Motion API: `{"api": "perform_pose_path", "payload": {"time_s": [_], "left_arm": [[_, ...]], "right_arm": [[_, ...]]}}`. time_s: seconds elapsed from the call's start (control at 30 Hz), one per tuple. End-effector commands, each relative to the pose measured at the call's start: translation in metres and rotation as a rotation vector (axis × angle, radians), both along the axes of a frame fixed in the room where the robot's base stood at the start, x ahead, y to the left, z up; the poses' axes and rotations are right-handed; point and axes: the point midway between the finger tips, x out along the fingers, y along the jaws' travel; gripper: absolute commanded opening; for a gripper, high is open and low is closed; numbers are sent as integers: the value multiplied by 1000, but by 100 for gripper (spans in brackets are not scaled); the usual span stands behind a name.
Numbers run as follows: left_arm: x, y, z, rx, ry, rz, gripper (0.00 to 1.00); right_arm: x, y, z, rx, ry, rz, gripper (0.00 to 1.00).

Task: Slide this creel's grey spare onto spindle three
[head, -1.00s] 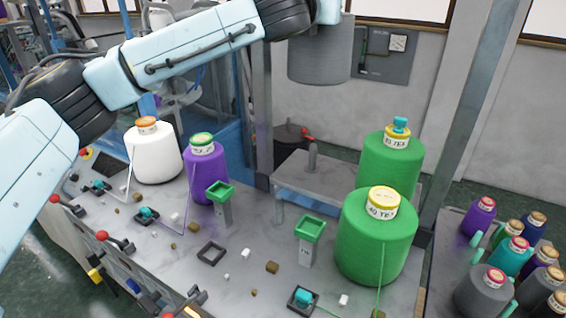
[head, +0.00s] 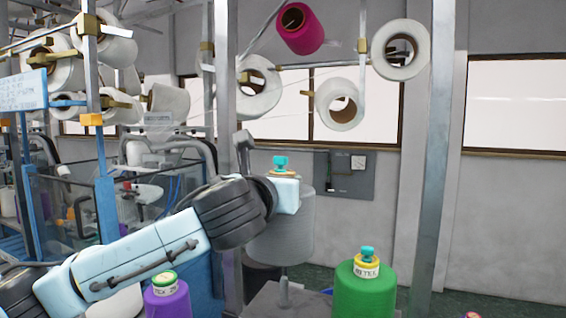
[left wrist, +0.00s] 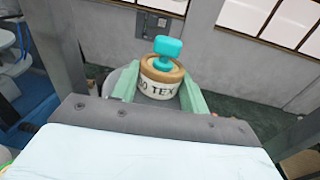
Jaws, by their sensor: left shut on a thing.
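The grey cone (head: 283,236) hangs upright from my left gripper. Its tan top collar and cyan knob (head: 281,162) show above my wrist. In the left wrist view my left gripper (left wrist: 160,86) has its green jaws shut on both sides of the cone's labelled collar (left wrist: 160,78). A post (head: 284,288) shows directly under the cone, on a grey stand (head: 262,302). The post's tip is not visible, so I cannot tell whether it is inside the cone. The spindle numbers cannot be read. My right gripper is not in view.
A green cone (head: 362,296) with a cyan knob stands right of the stand. A purple cone (head: 168,302) stands at left, close under my arm. Metal uprights (head: 436,150) flank the stand. White and magenta cones (head: 300,27) hang on the rack above.

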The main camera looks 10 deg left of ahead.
Motion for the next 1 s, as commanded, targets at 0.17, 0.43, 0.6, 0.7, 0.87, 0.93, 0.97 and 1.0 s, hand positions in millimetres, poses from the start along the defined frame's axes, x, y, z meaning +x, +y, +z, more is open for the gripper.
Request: {"api": "perform_pose_path", "payload": {"time_s": [0.17,0.43,0.6,0.7,0.87,0.93,0.97,1.0], "left_arm": [[-47,16,-14,-11,-12,33,0],[-87,40,-23,-23,-25,85,0],[-92,43,-25,-25,-28,94,0],[-92,43,-30,-25,-26,94,0],[-91,43,-40,-25,-26,93,0],[-91,43,-45,-26,-25,92,0],[-91,43,-46,-26,-25,92,0],[-91,43,-49,-25,-26,93,0]], "right_arm": [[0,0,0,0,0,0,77],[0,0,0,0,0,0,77],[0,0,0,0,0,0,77],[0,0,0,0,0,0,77],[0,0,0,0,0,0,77],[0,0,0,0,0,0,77],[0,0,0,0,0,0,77],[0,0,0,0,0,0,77]]}}
